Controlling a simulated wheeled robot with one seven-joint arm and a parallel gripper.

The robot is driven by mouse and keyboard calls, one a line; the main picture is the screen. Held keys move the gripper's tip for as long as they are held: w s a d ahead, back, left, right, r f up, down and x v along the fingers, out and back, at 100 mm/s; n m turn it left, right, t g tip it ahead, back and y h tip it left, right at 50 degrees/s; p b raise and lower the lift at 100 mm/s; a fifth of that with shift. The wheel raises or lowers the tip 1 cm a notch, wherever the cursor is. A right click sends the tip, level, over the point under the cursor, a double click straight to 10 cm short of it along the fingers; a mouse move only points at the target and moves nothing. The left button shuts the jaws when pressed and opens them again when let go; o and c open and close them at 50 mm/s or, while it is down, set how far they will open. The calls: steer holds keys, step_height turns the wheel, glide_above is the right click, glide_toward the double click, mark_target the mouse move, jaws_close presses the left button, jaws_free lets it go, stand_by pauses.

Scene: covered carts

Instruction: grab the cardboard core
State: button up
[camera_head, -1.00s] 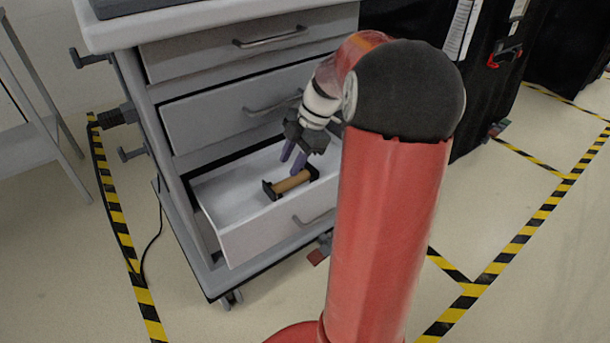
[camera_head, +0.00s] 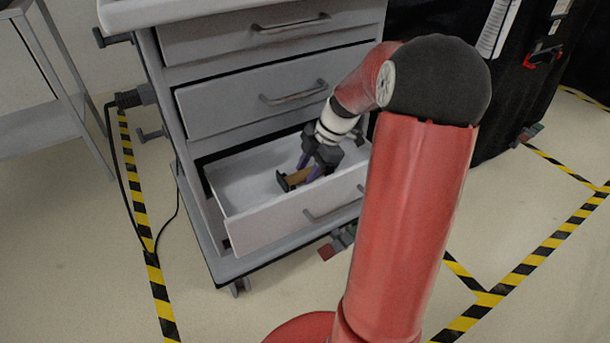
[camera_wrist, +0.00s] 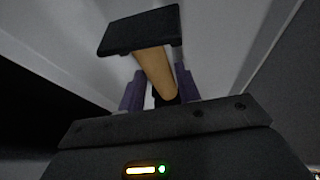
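The cardboard core (camera_head: 298,176) is a brown tube with black end plates. It lies in the open bottom drawer (camera_head: 262,233) of the grey cart. My gripper (camera_head: 308,168) is lowered into the drawer over the core, with its purple fingers pointing down. In the wrist view, the core (camera_wrist: 155,72) runs between the two fingers of my gripper (camera_wrist: 158,88), with a black end plate (camera_wrist: 140,30) beyond them. The fingers are apart, one on each side of the tube, and a gap shows beside the left finger. The far end of the core is hidden by the gripper.
The closed drawers (camera_head: 255,95) above have bar handles. The open drawer's walls surround my gripper closely. A grey side table (camera_head: 50,125) stands at the left and black covered carts (camera_head: 450,30) at the back right. Striped tape marks the floor.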

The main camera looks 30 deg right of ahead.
steer(key=c, duration=0.7)
jaws_close()
